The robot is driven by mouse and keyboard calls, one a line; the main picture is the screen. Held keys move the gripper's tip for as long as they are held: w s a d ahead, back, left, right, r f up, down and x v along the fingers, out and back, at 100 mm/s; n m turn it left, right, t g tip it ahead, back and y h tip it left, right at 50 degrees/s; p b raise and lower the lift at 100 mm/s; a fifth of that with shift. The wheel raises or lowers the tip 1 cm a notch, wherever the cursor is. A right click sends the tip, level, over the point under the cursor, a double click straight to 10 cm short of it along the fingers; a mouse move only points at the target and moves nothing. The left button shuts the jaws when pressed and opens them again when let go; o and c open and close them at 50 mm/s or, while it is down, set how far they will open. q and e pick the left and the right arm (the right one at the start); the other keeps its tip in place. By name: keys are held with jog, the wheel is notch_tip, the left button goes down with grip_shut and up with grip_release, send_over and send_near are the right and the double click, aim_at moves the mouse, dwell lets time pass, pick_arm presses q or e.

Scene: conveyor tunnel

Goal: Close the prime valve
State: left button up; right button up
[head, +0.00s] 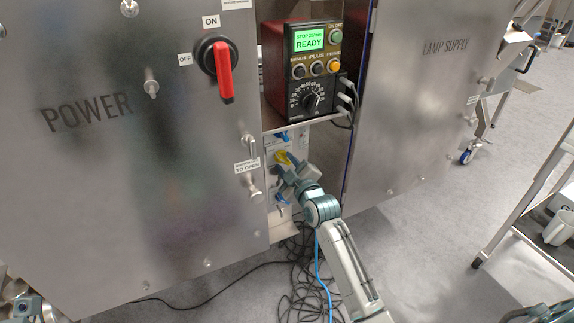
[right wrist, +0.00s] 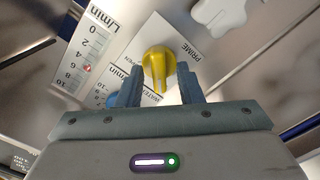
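The prime valve is a yellow knob (right wrist: 158,66) beside a white label reading PRIME (right wrist: 189,50). In the head view the yellow knob (head: 282,157) sits on a panel in the gap between the two steel cabinets, below the controller. My right gripper (head: 287,169) reaches into that gap, close to the knob and partly covering the panel. In the right wrist view my right gripper (right wrist: 160,70) is open, its two fingers apart, with the knob between their tips. Whether a finger touches the knob I cannot tell.
A red-sided controller (head: 308,68) reading READY stands on the shelf above. A power cabinet (head: 130,150) with a red switch handle (head: 224,72) flanks the gap on the left, a lamp supply cabinet (head: 420,110) on the right. A blue knob (right wrist: 124,97) and flow scale (right wrist: 88,68) are near. Cables (head: 300,275) lie below.

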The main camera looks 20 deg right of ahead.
jog(key=shift+s, duration=0.1)
jog(key=s+p, duration=0.2)
jog(key=s, duration=0.8)
jog(key=shift+s+d+p, duration=0.3)
jog(key=shift+d, duration=0.1)
